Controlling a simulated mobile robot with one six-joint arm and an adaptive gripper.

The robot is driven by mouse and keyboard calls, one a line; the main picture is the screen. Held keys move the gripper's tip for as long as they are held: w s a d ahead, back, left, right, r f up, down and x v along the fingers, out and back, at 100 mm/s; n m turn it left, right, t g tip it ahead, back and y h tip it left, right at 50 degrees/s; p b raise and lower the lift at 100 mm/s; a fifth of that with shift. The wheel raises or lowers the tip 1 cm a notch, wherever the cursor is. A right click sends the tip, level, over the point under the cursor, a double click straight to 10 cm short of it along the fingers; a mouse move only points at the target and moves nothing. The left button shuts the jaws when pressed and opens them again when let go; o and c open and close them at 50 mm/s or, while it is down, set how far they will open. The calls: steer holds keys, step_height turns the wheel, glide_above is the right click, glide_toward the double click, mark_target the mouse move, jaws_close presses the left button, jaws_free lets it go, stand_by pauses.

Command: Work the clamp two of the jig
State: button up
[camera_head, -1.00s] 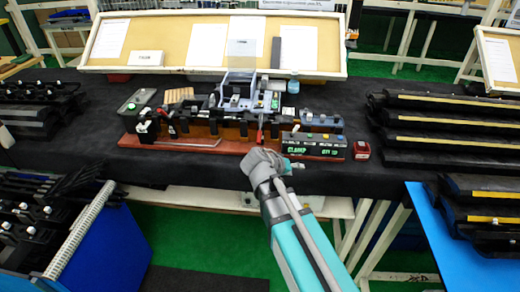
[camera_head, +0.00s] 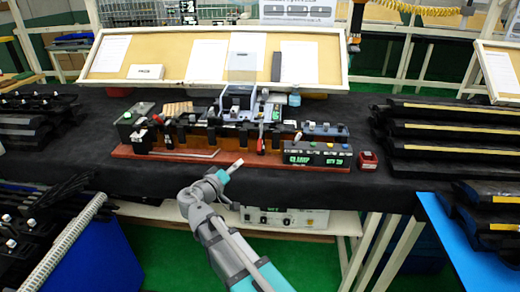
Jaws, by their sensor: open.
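The jig (camera_head: 210,160) is a long reddish-brown base with a row of black fixtures, lying on the black-covered table. A red-handled clamp (camera_head: 261,146) stands upright near its middle. Another small lever with a red part (camera_head: 168,141) stands further left. I cannot tell which of them is clamp two. A dark box with green lettering (camera_head: 315,157) sits at the jig's right end; the lettering seems to read CLAMP. My gripper (camera_head: 232,167) is in front of the jig's front edge, left of the red-handled clamp. It is open, with nothing visible in it.
A small red box (camera_head: 368,161) sits right of the jig. Racks of black strips (camera_head: 450,125) fill the right side, and more dark parts (camera_head: 35,115) lie at the left. A tilted board with papers (camera_head: 190,60) stands behind. The black cloth in front is mostly clear.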

mark_target(260, 145)
steer(key=shift+w+d, duration=0.1)
steer(key=shift+x, duration=6.8)
jaws_close()
steer(key=shift+d, duration=0.1)
